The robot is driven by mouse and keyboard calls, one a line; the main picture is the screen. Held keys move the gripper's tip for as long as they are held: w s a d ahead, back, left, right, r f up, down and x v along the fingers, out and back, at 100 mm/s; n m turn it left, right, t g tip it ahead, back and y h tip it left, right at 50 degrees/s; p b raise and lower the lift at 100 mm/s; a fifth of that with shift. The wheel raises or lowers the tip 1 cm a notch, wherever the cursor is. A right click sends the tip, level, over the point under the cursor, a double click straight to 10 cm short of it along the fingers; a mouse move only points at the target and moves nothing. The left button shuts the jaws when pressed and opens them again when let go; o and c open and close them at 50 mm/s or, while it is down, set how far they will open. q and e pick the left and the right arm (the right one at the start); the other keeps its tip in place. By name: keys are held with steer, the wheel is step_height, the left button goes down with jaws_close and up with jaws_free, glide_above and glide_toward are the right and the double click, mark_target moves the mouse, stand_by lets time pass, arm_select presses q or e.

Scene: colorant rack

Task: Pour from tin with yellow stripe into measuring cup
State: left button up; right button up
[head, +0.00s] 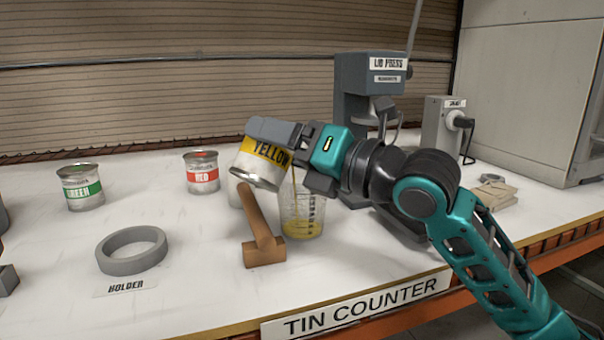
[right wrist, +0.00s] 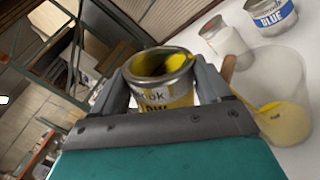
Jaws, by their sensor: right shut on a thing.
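The tin with the yellow stripe (head: 262,163) is tilted above the measuring cup. My right gripper (head: 290,150) is shut on it. A thin yellow stream runs from the tin down into the clear measuring cup (head: 301,212), which stands upright on the counter with yellow liquid in its bottom. In the right wrist view the open tin (right wrist: 163,85) sits between my fingers, with yellow paint at its rim. The cup (right wrist: 280,100) is at the right there, with yellow liquid inside. My left gripper is not clearly in view.
Green (head: 82,188) and red (head: 202,174) tins stand to the left, behind a grey ring holder (head: 132,250). A lid press (head: 365,85) stands behind my right arm. A blue tin (right wrist: 272,15) shows in the wrist view.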

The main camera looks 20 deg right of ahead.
steer(key=shift+d+r+m, duration=0.1)
steer(key=shift+r+m, duration=0.05)
steer(key=shift+m, duration=0.25)
steer(key=shift+w+d+r+m, duration=0.1)
steer(key=shift+d+m, duration=0.05)
steer(key=shift+m, duration=0.45)
stand_by(0.8)
steer(key=shift+r+m+p, duration=0.15)
steer(key=shift+m+p, duration=0.15)
stand_by(0.3)
steer(key=shift+r+m+t+p, duration=0.1)
steer(key=shift+m+t+p, duration=0.25)
steer(key=shift+m, duration=0.15)
stand_by(0.7)
steer(key=shift+w+d+r+m+p, duration=0.1)
steer(key=shift+m+p, duration=0.25)
steer(key=shift+m, duration=0.15)
stand_by(0.5)
stand_by(0.5)
steer(key=shift+d+r+m+h+p, duration=0.15)
steer(key=shift+m+h+p, duration=0.15)
steer(key=shift+m+p, duration=0.3)
steer(key=shift+f+m, duration=0.25)
steer(key=shift+m, duration=0.15)
stand_by(0.7)
steer(key=shift+w+f+m+p, duration=0.1)
steer(key=shift+f+m+p, duration=0.2)
steer(key=shift+m, duration=0.2)
stand_by(0.7)
